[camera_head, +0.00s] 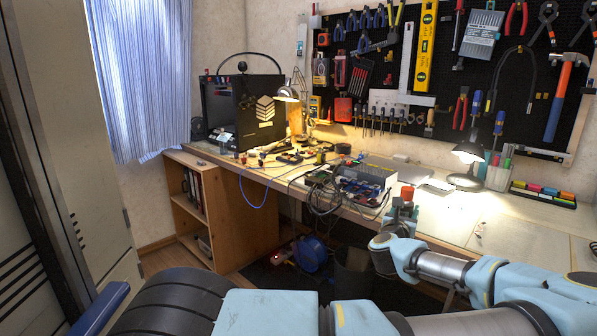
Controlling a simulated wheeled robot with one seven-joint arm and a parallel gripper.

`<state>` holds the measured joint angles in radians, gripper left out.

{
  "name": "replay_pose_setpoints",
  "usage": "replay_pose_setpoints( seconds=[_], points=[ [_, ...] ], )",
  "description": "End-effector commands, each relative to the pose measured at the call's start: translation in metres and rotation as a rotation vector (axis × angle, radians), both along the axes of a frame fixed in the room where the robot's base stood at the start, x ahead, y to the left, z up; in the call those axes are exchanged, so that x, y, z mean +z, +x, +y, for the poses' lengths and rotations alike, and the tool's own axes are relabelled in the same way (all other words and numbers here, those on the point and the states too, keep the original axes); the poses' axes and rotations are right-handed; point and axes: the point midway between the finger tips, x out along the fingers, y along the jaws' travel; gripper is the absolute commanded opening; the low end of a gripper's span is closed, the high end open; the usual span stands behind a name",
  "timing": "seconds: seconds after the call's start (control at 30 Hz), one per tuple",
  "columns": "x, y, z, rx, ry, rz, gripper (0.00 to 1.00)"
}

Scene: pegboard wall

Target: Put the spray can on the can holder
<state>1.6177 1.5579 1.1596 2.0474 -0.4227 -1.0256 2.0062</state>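My arm reaches in from the bottom right, and my gripper (403,212) is at the front edge of the workbench. A small orange-red cylindrical piece (407,193) shows just above the gripper fingers. It may be the top of the spray can, but its body is hidden or too small to make out. I cannot tell whether the fingers touch or grip it. No can holder can be made out with certainty; the pegboard (480,75) carries many tools and small holders.
The workbench (455,222) has bare room right of my gripper. A lit lamp (467,165), markers and a tray of coloured blocks (543,195) stand at its back right. Electronics and tangled cables (330,190) lie left of the gripper. A wooden shelf (225,215) stands below at left.

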Motion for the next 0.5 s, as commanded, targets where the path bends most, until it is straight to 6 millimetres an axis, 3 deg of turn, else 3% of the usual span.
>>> replay_pose_setpoints(
  seconds=[0.17,0.27,0.5],
  points=[
    [-0.040,0.003,0.068,0.084,0.008,0.002,0.00],
    [-0.063,0.000,0.120,0.148,0.009,0.002,0.00],
    [-0.103,-0.032,0.246,0.308,0.008,0.002,0.00]
  ],
)
